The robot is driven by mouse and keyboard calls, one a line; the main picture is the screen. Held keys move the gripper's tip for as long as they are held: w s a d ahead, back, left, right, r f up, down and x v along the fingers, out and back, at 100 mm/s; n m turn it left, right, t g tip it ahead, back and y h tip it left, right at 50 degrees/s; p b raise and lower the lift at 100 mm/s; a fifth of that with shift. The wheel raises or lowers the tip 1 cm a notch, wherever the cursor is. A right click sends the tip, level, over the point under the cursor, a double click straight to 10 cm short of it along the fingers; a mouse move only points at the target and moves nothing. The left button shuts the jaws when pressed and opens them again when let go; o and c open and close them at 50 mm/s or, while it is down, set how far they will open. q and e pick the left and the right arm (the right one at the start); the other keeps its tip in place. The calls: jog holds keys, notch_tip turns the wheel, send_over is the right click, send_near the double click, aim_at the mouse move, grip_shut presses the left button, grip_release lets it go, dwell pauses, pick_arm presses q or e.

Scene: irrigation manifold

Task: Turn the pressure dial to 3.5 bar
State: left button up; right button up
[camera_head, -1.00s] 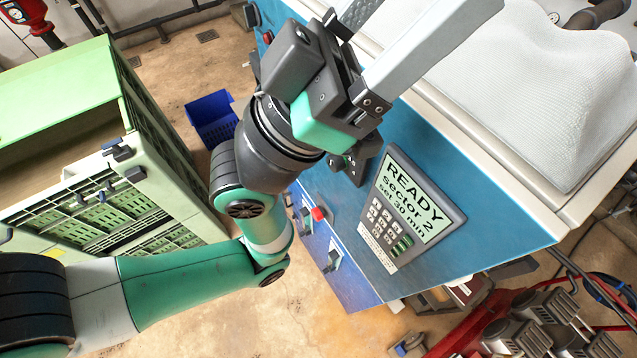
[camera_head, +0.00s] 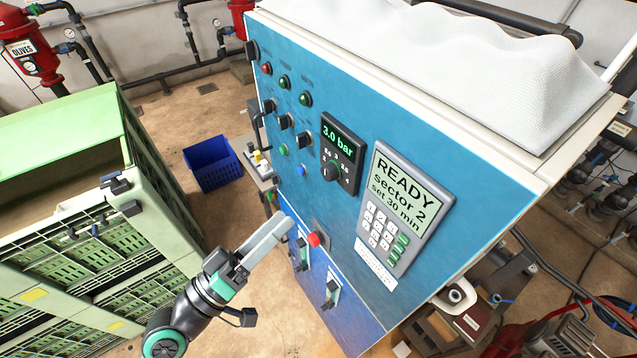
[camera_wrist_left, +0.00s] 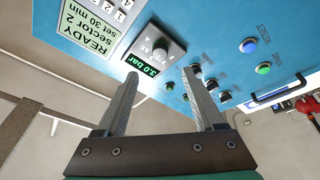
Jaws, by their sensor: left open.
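The pressure dial (camera_head: 331,171) is a dark knob with numbers around it, on a black module on the blue panel. Its display (camera_head: 338,142) reads 3.0 bar. In the left wrist view the dial (camera_wrist_left: 161,47) lies ahead, seen between and beyond the fingers, with its lit display (camera_wrist_left: 142,65) beside it. My left gripper (camera_head: 285,227) is low and left of the dial, near the red button, apart from the dial. Its fingers (camera_wrist_left: 162,73) are spread and empty. My right gripper is in neither view.
A screen with keypad (camera_head: 397,210) reads READY Sector 2, set 30 min, right of the dial. Lamps and switches (camera_head: 286,121) sit to its left. A red button (camera_head: 313,239) and levers (camera_head: 331,290) are below. A green crate (camera_head: 110,235) stands left; a blue bin (camera_head: 212,164) is behind.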

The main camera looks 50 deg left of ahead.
aim_at(326, 177)
pick_arm(q)
jog(key=x, duration=1)
jog(key=shift+r, duration=0.1)
jog(key=shift+w, duration=0.35)
grip_shut()
